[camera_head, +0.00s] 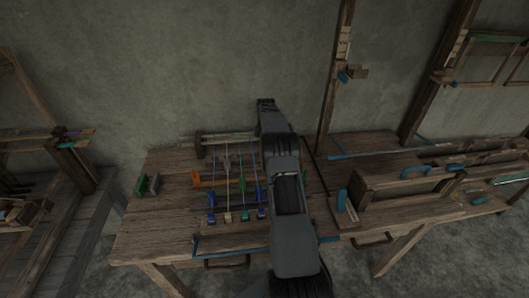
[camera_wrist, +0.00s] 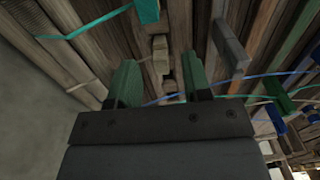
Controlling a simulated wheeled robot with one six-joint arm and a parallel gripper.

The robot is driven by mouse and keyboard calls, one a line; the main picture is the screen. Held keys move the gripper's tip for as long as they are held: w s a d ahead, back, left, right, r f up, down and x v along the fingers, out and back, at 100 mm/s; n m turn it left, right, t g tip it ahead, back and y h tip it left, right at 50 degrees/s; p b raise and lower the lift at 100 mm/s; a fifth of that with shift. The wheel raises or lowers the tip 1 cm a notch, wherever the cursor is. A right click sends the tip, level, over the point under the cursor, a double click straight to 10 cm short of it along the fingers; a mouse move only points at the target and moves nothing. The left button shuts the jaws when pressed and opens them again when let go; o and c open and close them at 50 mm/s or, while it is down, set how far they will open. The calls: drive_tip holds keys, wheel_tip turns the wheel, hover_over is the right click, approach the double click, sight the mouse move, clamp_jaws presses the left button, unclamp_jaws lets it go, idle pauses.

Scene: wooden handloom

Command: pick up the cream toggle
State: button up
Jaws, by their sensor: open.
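A cream toggle (camera_wrist: 160,57) shows in the wrist view as a small pale block, just beyond and between my fingertips. My gripper (camera_wrist: 161,82) is open, with one green-faced finger on each side and a gap between them. No contact with the toggle can be seen. In the head view my dark arm reaches over the workbench, and my fingertips cannot be made out. A small cream block (camera_head: 228,217) shows there near the front of the corded area; I cannot tell if it is the same piece.
The wrist view shows a teal block (camera_wrist: 147,10), a grey block (camera_wrist: 230,46) and a green block (camera_wrist: 276,95) near the toggle, with cords crossing. In the head view the wooden bench (camera_head: 150,225) has bare room at left. A wooden frame (camera_head: 400,202) stands at right.

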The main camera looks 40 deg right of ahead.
drive_tip(key=shift+f, duration=1.5)
drive_tip(key=shift+c, duration=0.4)
clamp_jaws()
